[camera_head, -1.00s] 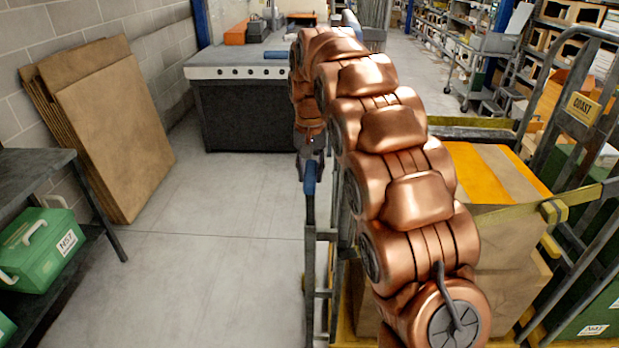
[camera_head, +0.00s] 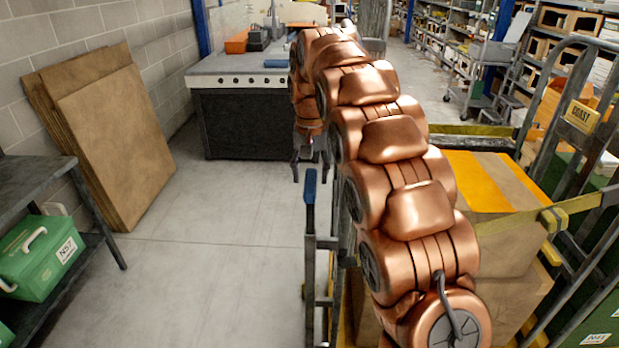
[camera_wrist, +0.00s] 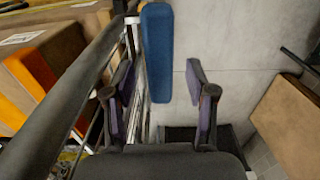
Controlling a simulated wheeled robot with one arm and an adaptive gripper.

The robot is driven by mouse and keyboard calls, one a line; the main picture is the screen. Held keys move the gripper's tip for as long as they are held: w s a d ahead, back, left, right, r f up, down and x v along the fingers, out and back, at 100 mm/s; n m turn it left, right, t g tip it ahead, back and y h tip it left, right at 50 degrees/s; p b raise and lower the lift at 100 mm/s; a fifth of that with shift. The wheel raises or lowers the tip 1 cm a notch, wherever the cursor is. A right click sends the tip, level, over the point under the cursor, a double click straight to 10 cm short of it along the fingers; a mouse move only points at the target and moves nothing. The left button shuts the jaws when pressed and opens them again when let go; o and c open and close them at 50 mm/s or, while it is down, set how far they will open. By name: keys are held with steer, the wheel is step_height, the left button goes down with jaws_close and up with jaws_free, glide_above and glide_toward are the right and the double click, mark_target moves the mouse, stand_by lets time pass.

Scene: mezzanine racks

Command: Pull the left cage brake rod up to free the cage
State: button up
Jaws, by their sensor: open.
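The brake rod's blue handle (camera_head: 310,187) stands upright at the left post of the cage (camera_head: 335,270). In the wrist view the blue handle (camera_wrist: 157,55) appears between the two jaws, nearer the left one, with no visible contact. My gripper (camera_head: 309,172) is open and empty, its dark fingers spread to either side just above the handle in the head view. It also shows in the wrist view (camera_wrist: 158,78). I cannot tell exactly how far the handle is from the fingers in depth. My copper arm hides part of the cage.
Cardboard boxes (camera_head: 510,235) with orange tape fill the cage behind a yellow strap (camera_head: 520,222). Flat cardboard sheets (camera_head: 115,145) lean on the left wall. A green case (camera_head: 40,258) sits on a shelf at left. A workbench (camera_head: 240,110) stands behind. The floor left of the cage is clear.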

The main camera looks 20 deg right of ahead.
steer(key=shift+r, duration=3)
steer(key=shift+s, duration=0.1)
steer(key=shift+s, duration=0.25)
steer(key=s+f+n, duration=0.1)
steer(key=s+f, duration=0.3)
steer(key=s, duration=1)
steer(key=s+f+n+g, duration=0.1)
steer(key=s+f, duration=0.4)
steer(key=s, duration=0.9)
steer(key=s+f+n, duration=0.1)
steer(key=s+f, duration=0.3)
steer(key=s, duration=1)
steer(key=shift+s+f+n+g, duration=0.2)
steer(key=shift+f+n+g, duration=0.1)
steer(key=shift+f+g, duration=0.1)
steer(key=shift+a, duration=0.1)
steer(key=shift+c, duration=0.2)
